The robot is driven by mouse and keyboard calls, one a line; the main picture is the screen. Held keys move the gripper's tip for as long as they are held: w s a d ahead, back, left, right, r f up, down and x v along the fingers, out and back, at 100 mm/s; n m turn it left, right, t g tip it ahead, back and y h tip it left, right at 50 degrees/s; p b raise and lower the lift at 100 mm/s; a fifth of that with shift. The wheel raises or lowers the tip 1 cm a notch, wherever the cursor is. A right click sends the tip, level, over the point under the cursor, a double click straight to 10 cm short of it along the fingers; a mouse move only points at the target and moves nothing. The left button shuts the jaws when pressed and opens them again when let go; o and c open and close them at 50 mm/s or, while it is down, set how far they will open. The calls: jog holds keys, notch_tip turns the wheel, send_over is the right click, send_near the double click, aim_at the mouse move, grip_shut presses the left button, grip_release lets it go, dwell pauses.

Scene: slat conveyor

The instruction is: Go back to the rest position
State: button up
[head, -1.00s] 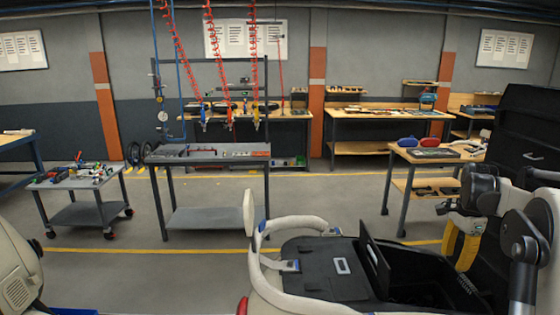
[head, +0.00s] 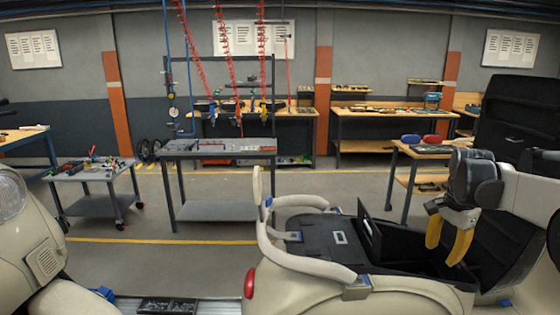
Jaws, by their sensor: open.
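My gripper (head: 446,248) is at the right of the head view, at the end of my folded arm. Its two yellow fingers point down and stand apart, with nothing between them. It hangs in front of a black open compartment of a cream scooter-like body (head: 300,270). Whether the fingers touch anything there cannot be told.
A second cream body (head: 30,240) stands at the left edge. A tray of small dark parts (head: 167,306) lies low between the two. Behind are a grey workbench (head: 220,150), a wheeled cart (head: 95,175) and a wooden table (head: 440,152). The floor between is clear.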

jog(key=s+a+n+t+b, duration=0.2)
jog(key=s+a+n, duration=0.2)
jog(key=s+a, duration=0.3)
jog(key=s+a+n+t+b, duration=0.1)
jog(key=s+a+n+b, duration=0.15)
jog(key=s+a, duration=0.45)
jog(key=s+a+f+n+t+b, duration=0.2)
jog(key=s+a+f+n, duration=0.5)
jog(key=s+a+f, duration=0.1)
jog(key=shift+s+a+f+t+y+b, duration=0.35)
jog(key=shift+a+f, duration=0.35)
jog(key=shift+a, duration=0.4)
jog(key=shift+n, duration=0.25)
